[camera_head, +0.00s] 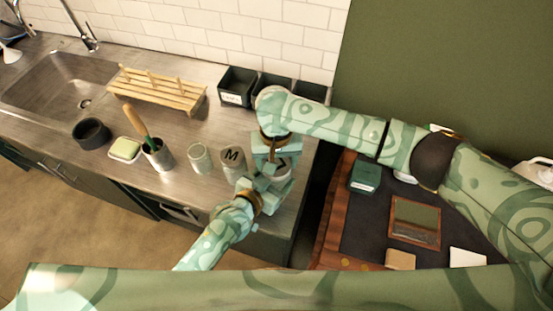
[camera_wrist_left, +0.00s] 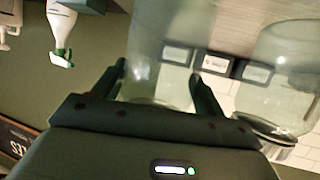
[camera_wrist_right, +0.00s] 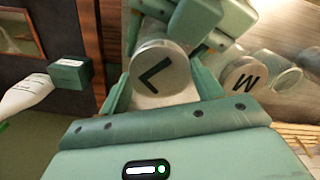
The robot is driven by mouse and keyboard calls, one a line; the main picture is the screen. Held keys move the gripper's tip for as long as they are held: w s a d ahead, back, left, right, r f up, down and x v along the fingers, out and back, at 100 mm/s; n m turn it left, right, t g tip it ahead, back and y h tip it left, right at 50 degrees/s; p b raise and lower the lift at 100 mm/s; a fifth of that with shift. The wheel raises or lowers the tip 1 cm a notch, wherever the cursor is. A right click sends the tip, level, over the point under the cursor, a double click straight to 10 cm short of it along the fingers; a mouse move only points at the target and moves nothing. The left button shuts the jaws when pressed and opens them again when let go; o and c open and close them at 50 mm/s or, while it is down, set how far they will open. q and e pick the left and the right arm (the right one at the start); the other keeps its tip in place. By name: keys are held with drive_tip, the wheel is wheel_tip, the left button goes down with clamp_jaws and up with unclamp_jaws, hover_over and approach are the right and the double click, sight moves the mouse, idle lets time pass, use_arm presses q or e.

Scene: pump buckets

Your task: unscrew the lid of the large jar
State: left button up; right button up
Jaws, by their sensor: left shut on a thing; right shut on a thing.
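The large jar is clear glass, and its round pale lid (camera_wrist_right: 160,70) bears a black L in the right wrist view. My right gripper (camera_wrist_right: 160,88) is shut on the lid from above, one finger on each side. In the left wrist view the jar's glass body (camera_wrist_left: 165,75) stands between the fingers of my left gripper (camera_wrist_left: 160,72), which is shut on it from the side. In the head view my left gripper (camera_head: 265,188) and right gripper (camera_head: 272,158) meet at the counter's right end and hide most of the jar. I cannot tell whether the lid is loose.
A jar with an M lid (camera_head: 232,157) stands close left, with another small jar (camera_head: 200,158) beyond it. A utensil cup (camera_head: 158,156), sponge dish (camera_head: 125,149), dark bowl (camera_head: 91,133), wooden rack (camera_head: 155,90) and black bins (camera_head: 237,86) share the counter. A dark table (camera_head: 365,232) lies right.

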drive_tip(key=n, duration=0.3)
drive_tip(key=o, duration=1.1)
